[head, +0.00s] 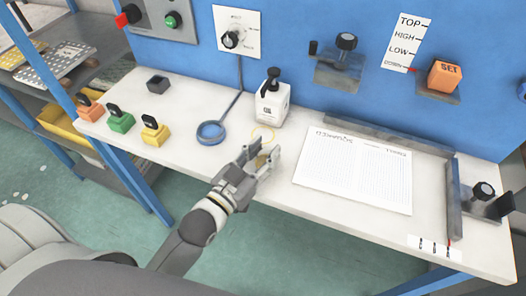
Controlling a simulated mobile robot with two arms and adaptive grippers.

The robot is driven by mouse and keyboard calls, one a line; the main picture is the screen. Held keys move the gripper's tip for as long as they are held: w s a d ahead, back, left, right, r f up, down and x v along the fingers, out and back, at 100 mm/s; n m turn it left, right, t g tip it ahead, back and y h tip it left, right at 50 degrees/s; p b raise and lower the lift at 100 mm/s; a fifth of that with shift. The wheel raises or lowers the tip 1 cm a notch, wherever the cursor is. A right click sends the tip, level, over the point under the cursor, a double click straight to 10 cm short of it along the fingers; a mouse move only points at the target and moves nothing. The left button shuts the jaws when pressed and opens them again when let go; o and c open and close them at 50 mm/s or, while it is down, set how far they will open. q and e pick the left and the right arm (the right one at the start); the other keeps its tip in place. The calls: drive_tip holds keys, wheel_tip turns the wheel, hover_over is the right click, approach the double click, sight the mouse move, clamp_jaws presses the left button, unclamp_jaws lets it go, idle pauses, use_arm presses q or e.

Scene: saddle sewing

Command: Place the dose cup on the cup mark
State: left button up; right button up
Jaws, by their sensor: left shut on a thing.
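My left gripper (263,155) is at the front of the white table, in the middle of the head view. It is shut on the small dose cup (261,160), which is mostly hidden between the fingers, with only a tan patch showing. The cup mark (263,133), a thin yellow ring on the table, lies just beyond the fingertips, below the pump bottle. I cannot tell how high the cup is above the table. My right gripper is not in view.
A white pump bottle (272,102) stands just behind the mark. Orange, green and yellow blocks (121,122) stand at the left. Metal rails (387,135) border the right side.

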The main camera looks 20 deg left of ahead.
use_arm(q)
drive_tip(key=o, duration=1)
drive_tip(key=shift+s+r, duration=0.1)
